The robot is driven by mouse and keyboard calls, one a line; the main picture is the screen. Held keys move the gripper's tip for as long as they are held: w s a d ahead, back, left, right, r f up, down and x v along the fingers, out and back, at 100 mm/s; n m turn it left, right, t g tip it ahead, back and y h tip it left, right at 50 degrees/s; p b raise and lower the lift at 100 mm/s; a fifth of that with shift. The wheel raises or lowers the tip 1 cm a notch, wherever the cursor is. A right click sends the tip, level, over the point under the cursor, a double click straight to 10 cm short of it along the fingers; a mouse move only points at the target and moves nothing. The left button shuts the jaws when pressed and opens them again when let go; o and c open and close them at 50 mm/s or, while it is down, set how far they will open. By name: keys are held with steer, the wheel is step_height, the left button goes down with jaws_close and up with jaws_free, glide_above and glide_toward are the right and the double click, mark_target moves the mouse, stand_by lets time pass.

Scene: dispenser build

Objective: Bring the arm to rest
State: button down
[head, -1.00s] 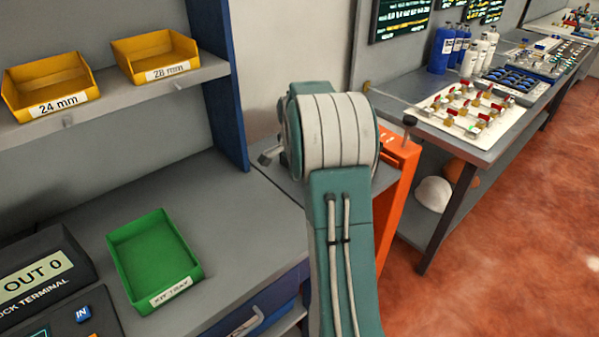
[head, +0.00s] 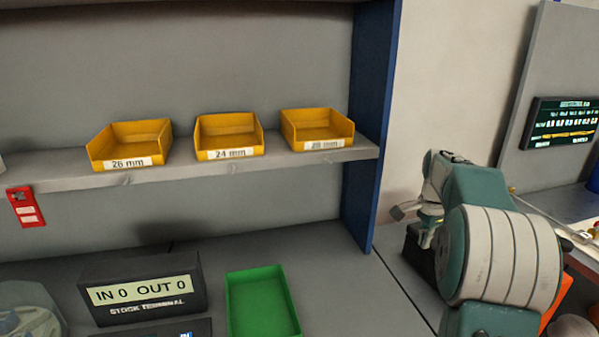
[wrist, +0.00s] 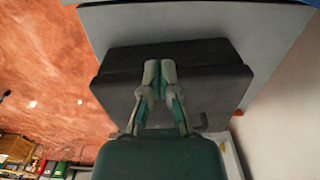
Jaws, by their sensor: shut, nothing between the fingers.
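My gripper (wrist: 159,72) is shut and empty in the wrist view, its two fingertips together. Behind the fingers is a dark box-like surface (wrist: 215,90); I cannot tell whether they touch it. In the head view my arm, teal with pale bands, stands folded at the right, and its fingertips cannot be made out there.
Three yellow bins stand on the shelf, labelled 26 mm (head: 130,146), 24 mm (head: 229,138) and apparently 28 mm (head: 318,130). Below are the stock terminal (head: 143,288), reading IN 0 OUT 0, and an empty green tray (head: 262,303). A blue upright (head: 373,120) stands left of my arm.

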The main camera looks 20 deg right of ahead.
steer(key=s+a+r+n+t, duration=0.1)
steer(key=s+a+r+n, duration=0.3)
steer(key=a, duration=0.4)
steer(key=s+a+r+n+t, duration=0.1)
steer(key=s+a+r+n, duration=0.25)
steer(key=a, duration=0.55)
steer(key=s+a+f+n+t, duration=0.3)
steer(key=s+a+n, duration=0.7)
steer(key=s, duration=0.6)
steer(key=shift+a+f+t, duration=0.3)
steer(key=shift+a+f, duration=0.3)
steer(key=shift+a, duration=0.05)
